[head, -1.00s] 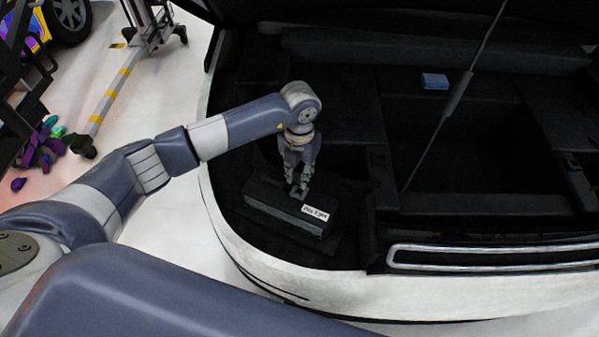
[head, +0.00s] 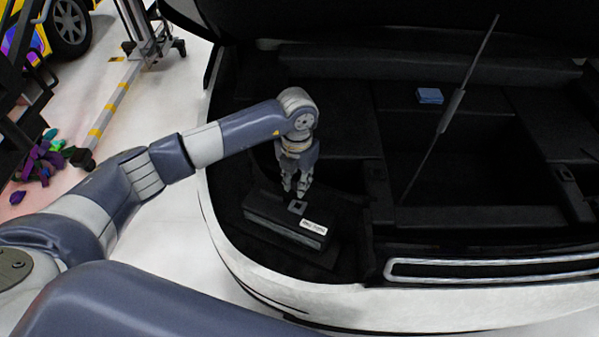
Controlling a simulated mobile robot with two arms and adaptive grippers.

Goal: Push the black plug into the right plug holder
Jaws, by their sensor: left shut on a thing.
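My left gripper (head: 295,191) points down over a black box (head: 278,229) inside the open car trunk. Its fingers are shut on a small dark thing, taken to be the black plug, which is hardly visible between the fingertips. A small grey square socket (head: 297,207) shows on top of the box, just below the fingertips. It looks like a plug holder; I cannot tell whether it is the right one. The box bears a white label (head: 314,227) at its right end. Whether the plug touches the socket is unclear. My right gripper is out of view.
The trunk's pale rim (head: 243,262) curves in front of the box. A blue block (head: 429,96) lies farther back on the dark trunk floor. A thin rod (head: 452,110) slants upward at the right. Colourful items (head: 40,158) lie on the floor at left.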

